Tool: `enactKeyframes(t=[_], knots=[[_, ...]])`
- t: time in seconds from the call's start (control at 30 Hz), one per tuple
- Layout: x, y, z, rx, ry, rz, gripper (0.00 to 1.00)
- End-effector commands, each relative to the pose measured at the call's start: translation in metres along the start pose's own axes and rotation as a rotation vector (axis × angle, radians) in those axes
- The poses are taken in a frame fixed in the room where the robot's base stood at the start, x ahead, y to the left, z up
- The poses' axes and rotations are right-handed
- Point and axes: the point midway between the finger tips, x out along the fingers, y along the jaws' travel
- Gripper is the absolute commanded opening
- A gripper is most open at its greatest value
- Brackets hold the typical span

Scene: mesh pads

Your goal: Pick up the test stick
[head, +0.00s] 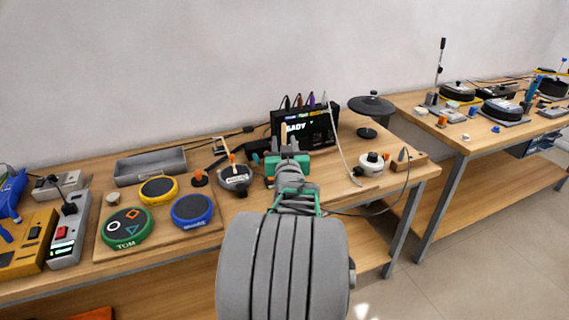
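My gripper (287,160), with teal fingers, is over the bench in front of a black display box (318,127). A thin tan stick (284,134) stands upright just above the fingers in the picture; it may be the test stick. Its lower end is hidden by my gripper, so I cannot tell whether it is held or stands behind. My arm hides the bench below. Another pale thin stick (229,147) rises by a dark round pad (234,177) to the left, and I cannot tell what it is.
On the left, a wooden board (103,252) carries green (128,230), yellow (158,190) and blue (192,210) round pads. A grey tray (150,166) lies behind it. A black disc stand (369,105) and a white round device (371,163) are on the right. A second bench (470,143) stands beyond a gap.

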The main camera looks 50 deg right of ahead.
Motion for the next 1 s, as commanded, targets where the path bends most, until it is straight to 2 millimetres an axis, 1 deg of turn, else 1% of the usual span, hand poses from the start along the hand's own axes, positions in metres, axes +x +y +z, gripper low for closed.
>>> enactKeyframes(t=[0.03, 0.07, 0.43, 1.0], knots=[[-0.0001, 0.0000, 0.0001, 0.000, 0.000, 0.000, 0.32], [-0.0001, 0.0000, 0.0001, 0.000, 0.000, 0.000, 0.30], [-0.0003, 0.0000, 0.0001, 0.000, -0.001, 0.000, 0.00], [-0.0004, -0.0001, 0.0002, 0.000, -0.001, 0.000, 0.00]])
